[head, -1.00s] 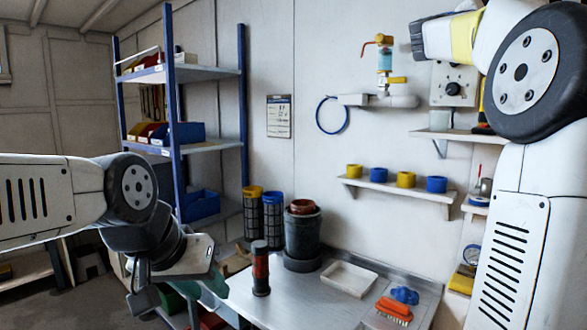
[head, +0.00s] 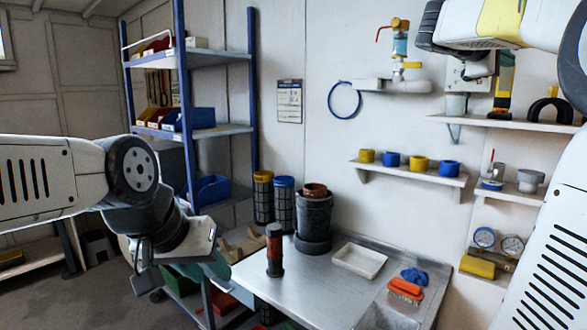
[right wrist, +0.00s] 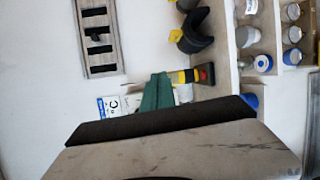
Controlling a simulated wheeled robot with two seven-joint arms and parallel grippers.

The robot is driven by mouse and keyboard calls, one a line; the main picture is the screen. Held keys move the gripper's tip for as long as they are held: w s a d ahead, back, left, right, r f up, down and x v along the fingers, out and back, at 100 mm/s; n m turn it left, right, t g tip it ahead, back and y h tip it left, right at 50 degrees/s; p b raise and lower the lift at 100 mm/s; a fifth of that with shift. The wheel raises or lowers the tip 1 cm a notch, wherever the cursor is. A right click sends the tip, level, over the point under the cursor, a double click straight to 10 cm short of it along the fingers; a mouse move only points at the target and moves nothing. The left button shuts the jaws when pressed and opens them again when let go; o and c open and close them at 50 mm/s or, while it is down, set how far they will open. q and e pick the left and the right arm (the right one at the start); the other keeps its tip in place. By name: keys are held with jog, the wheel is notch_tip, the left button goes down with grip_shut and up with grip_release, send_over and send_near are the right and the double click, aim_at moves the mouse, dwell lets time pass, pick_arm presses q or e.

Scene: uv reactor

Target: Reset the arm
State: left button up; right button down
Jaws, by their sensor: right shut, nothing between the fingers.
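My right arm is raised at the right of the head view, with a white and yellow link (head: 485,25) at the top edge. Its gripper shows in the right wrist view as a wide dark and grey shape (right wrist: 165,125) along the bottom; it is shut and holds nothing. My left arm comes in from the left of the head view and bends down. Its gripper (head: 143,280) hangs low, left of the steel bench (head: 310,280); its fingers are too unclear to tell whether they are open.
On the bench stand a red and black cylinder (head: 274,250), a dark pot (head: 314,220), a white tray (head: 360,261) and an orange brush (head: 405,288). A blue-post shelf (head: 183,100) stands behind my left arm. Wall shelves (head: 410,172) hold yellow and blue rings.

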jog(key=s+a+f+m+y, duration=0.1)
jog(key=s+a+f+y, duration=0.2)
jog(key=a+f, duration=0.3)
jog(key=s+a+f+y, duration=0.2)
jog(key=a+f+y, duration=0.15)
jog(key=f, duration=0.55)
jog(key=s+a+f+m+y, duration=0.1)
jog(key=s+a+f+y, duration=0.2)
jog(key=a+f, duration=0.3)
jog(key=s+a+f+m+g+y, duration=0.1)
jog(key=s+a+f+m+y, duration=0.3)
jog(key=s+a+f+y, duration=0.3)
jog(key=s+a+f, duration=0.5)
jog(key=a+f, duration=0.3)
jog(key=a, duration=0.1)
jog(key=shift+f+m+g, duration=0.3)
jog(key=shift+a+y, duration=0.15)
jog(key=shift+y, duration=0.2)
